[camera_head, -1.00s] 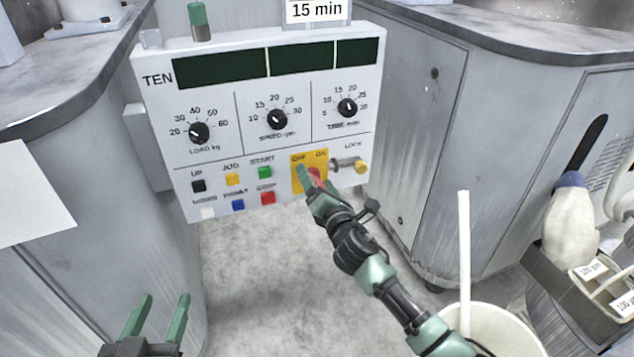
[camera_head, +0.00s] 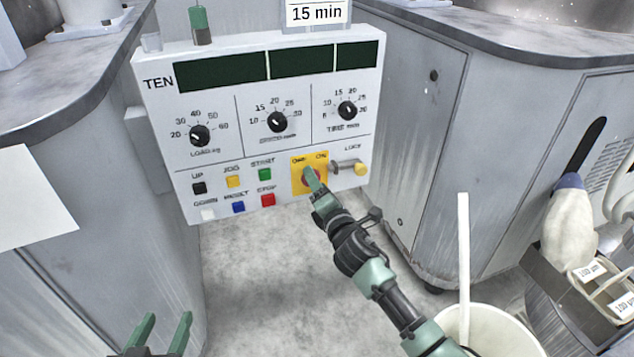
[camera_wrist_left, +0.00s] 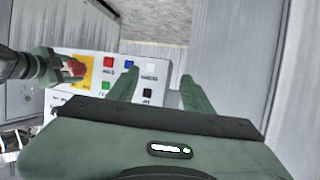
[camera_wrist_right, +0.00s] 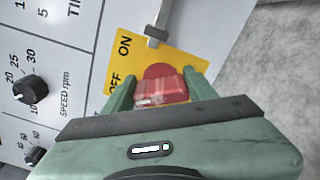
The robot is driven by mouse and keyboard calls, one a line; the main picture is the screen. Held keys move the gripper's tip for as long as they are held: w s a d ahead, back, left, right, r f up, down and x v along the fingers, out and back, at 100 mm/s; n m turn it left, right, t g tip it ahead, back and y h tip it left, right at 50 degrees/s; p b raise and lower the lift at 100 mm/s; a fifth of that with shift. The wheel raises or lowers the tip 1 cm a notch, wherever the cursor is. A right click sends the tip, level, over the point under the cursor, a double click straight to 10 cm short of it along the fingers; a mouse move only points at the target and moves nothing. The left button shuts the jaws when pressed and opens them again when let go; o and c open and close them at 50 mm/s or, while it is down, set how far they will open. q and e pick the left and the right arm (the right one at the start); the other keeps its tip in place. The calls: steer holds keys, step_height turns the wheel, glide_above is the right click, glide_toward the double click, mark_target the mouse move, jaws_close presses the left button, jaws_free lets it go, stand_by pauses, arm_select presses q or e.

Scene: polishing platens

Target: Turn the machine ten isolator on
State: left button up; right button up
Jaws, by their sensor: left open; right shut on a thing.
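The machine ten isolator is a red rotary knob (camera_wrist_right: 168,86) on a yellow plate (camera_head: 298,183) marked OFF and ON, at the lower right of the panel marked TEN (camera_head: 225,150). My right gripper (camera_head: 312,178) is at the knob. In the right wrist view its fingers (camera_wrist_right: 158,88) stand either side of the red handle, shut on it. They partly hide the knob in the head view, and I cannot read its exact setting. My left gripper (camera_head: 166,322) is open and empty at the bottom left, below the panel and apart from it.
Load, speed and time dials (camera_head: 277,121) sit above coloured push buttons (camera_head: 233,181). A lock with a brass end (camera_head: 360,168) is just right of the isolator. Grey cabinets flank the panel. A white bucket (camera_head: 490,330) stands at lower right. Bare floor (camera_head: 260,290) lies below.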

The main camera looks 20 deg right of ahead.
steer(key=m+p, duration=0.1)
steer(key=m, duration=0.6)
steer(key=shift+f+p, duration=0.2)
steer(key=shift+p, duration=0.2)
steer(key=m+p, duration=0.1)
steer(key=m, duration=0.1)
steer(key=m+p, duration=0.1)
steer(key=m, duration=0.2)
steer(key=shift+f+m, duration=0.2)
steer(key=shift+m, duration=0.1)
steer(key=shift+m+p, duration=0.3)
steer(key=shift+m, duration=0.3)
arm_select(q)
steer(key=s+a+f+g+y, duration=0.1)
steer(key=s+a+f+g, duration=0.1)
steer(key=s+f+g, duration=0.2)
steer(key=s+a+f+g+y, duration=0.1)
steer(key=s+a+f+g, duration=0.2)
steer(key=s, duration=0.8)
step_height(320, 180, down, 2)
steer(key=g, duration=0.3)
steer(key=shift+s+a+n+y, duration=0.3)
steer(key=shift+y, duration=0.1)
arm_select(e)
steer(key=shift+f+m, duration=0.1)
steer(key=shift+m, duration=0.4)
steer(key=o, duration=1.4)
steer(key=shift+c, duration=0.2)
